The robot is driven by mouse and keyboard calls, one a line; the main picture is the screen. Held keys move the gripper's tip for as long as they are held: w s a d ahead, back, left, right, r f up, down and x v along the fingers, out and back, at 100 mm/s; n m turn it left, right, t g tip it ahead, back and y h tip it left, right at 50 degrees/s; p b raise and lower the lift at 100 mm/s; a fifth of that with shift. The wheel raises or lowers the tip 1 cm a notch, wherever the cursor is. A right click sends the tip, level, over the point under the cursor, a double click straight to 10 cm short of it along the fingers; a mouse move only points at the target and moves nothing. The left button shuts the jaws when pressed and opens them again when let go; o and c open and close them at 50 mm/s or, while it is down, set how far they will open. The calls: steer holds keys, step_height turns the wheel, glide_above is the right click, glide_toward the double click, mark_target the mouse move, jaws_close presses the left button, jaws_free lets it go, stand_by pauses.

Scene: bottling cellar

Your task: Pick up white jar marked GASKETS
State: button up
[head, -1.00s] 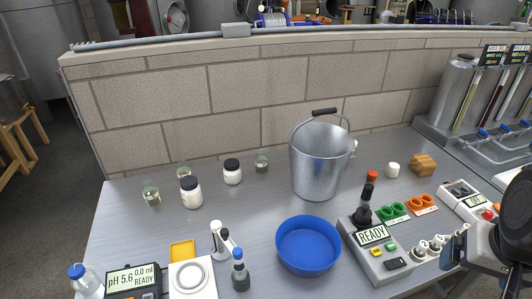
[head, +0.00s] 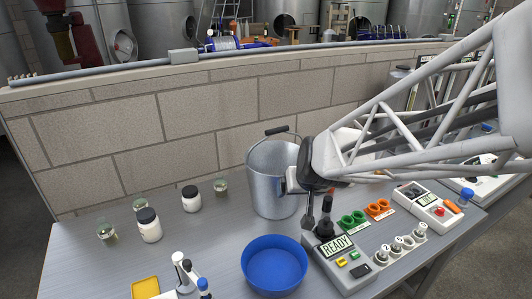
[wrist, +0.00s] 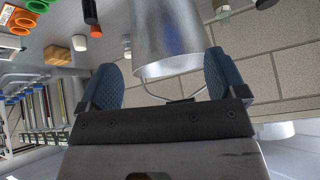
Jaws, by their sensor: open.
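Two white jars with black lids stand upright on the left of the bench in the head view: a nearer one (head: 149,228) and a farther one (head: 191,200). No GASKETS lettering can be read on either. My gripper, seen in the wrist view (wrist: 160,74), is open with nothing held between its blue pads. It is beside the metal bucket, to the right of both jars and well apart from them. My arm hides part of the bench behind it. A black lid (wrist: 265,3) shows at the top edge of the wrist view.
The metal bucket (head: 268,180) stands between my gripper and the jars. Small glass jars (head: 107,232) (head: 221,187) stand near the white jars. A blue bowl (head: 274,265) and a READY control box (head: 340,262) are in front. A block wall runs behind.

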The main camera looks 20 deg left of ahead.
steer(key=w+a+f+n+t+y, duration=0.1)
steer(key=w+a+f, duration=0.15)
steer(key=a, duration=0.65)
steer(key=w+a+f+n+y, duration=0.1)
steer(key=a+f, duration=0.3)
steer(key=a, duration=0.5)
steer(key=t+y, duration=0.1)
steer(key=t, duration=0.3)
glide_toward(190, 191)
steer(key=w+a, duration=0.2)
steer(key=shift+w+d+f, duration=0.25)
steer(key=shift+f, duration=0.2)
steer(key=shift+w, duration=0.1)
steer(key=shift+x, duration=1.25)
steer(key=shift+a+f, duration=0.1)
steer(key=shift+f+x, duration=0.2)
steer(key=shift+x, duration=2.25)
steer(key=c, duration=1.1)
